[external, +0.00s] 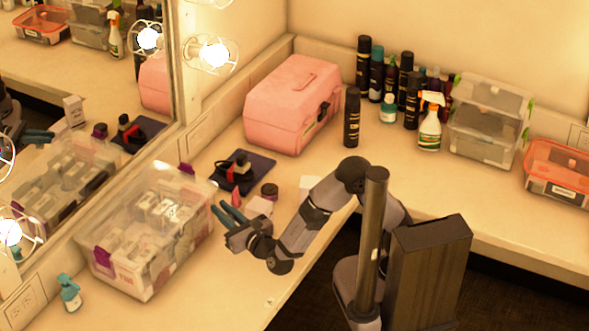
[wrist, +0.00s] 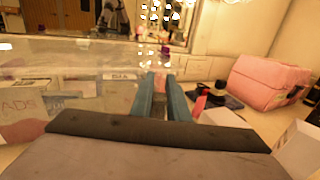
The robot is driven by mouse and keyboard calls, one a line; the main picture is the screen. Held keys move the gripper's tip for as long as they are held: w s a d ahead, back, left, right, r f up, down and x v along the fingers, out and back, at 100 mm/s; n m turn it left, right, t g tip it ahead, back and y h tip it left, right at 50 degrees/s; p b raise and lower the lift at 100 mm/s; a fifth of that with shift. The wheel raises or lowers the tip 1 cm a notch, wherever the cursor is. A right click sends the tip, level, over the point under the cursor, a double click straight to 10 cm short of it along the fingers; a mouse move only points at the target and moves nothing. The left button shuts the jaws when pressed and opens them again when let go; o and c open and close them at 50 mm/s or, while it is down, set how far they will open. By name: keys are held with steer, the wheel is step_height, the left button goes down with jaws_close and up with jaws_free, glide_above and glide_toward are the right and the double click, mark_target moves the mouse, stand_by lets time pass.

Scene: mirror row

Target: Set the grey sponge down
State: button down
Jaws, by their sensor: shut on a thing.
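My gripper (external: 228,208) is out over the left counter, just right of the clear lidded bin. Its two blue fingers also show in the wrist view (wrist: 160,88), close together. A small block, which looks pinkish grey in the warm light, shows between the fingertips; I take it as the grey sponge (wrist: 160,82). In the external view the fingers mostly hide it. The gap between the fingertips and the counter is hard to judge.
The clear bin (external: 150,235) with purple latches holds white boxes. A dark pad (external: 257,163) with small items, a round jar (external: 269,190) and a pale block (external: 259,206) lie close by. A pink case (external: 292,104) stands behind.

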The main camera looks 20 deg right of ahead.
steer(key=shift+f+b, duration=0.45)
steer(key=shift+f, duration=5.1)
steer(key=shift+f, duration=0.1)
steer(key=c, duration=1.7)
jaws_free()
steer(key=shift+b+v, duration=0.35)
steer(key=shift+v, duration=3.45)
steer(key=shift+w+r, duration=0.1)
steer(key=shift+r, duration=0.1)
